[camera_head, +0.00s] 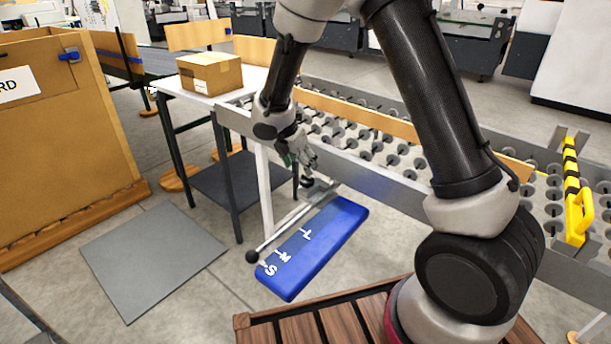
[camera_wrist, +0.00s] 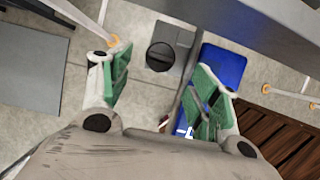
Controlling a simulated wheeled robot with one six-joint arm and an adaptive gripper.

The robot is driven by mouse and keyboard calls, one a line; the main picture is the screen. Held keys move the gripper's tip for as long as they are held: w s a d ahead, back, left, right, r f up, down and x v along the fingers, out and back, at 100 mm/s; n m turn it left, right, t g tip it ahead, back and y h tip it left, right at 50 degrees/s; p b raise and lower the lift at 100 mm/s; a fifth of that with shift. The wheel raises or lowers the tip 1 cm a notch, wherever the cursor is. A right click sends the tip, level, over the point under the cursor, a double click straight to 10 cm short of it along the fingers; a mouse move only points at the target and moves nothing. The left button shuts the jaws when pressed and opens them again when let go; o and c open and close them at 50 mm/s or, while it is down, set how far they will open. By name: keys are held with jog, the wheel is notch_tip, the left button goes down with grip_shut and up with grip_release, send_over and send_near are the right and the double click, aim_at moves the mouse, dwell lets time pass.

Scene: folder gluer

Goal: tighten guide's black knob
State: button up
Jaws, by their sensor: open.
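The guide's round black knob (camera_wrist: 160,57) has a raised bar across its top and sits on a grey plate. In the head view the knob (camera_head: 307,182) is a small dark shape just below my gripper (camera_head: 300,158), partly hard to make out. In the wrist view my gripper (camera_wrist: 160,80) is open, its green-padded fingers spread to either side of the knob, with nothing between the pads. The knob appears ahead of the fingertips; I cannot tell the exact gap. A blue scale plate (camera_head: 318,247) marked S, M and L lies beside the guide.
A grey rod ending in a black ball (camera_head: 252,257) runs along the blue plate. The roller conveyor's grey side rail (camera_head: 375,180) passes just behind my gripper. A table with a cardboard box (camera_head: 210,73) stands left. A slatted wooden platform (camera_head: 330,318) is in front.

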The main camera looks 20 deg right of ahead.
aim_at(306, 180)
jog(key=x, duration=0.6)
jog(key=shift+d+f, duration=0.2)
jog(key=shift+f, duration=0.2)
jog(key=shift+c, duration=0.2)
jog(key=c, duration=1)
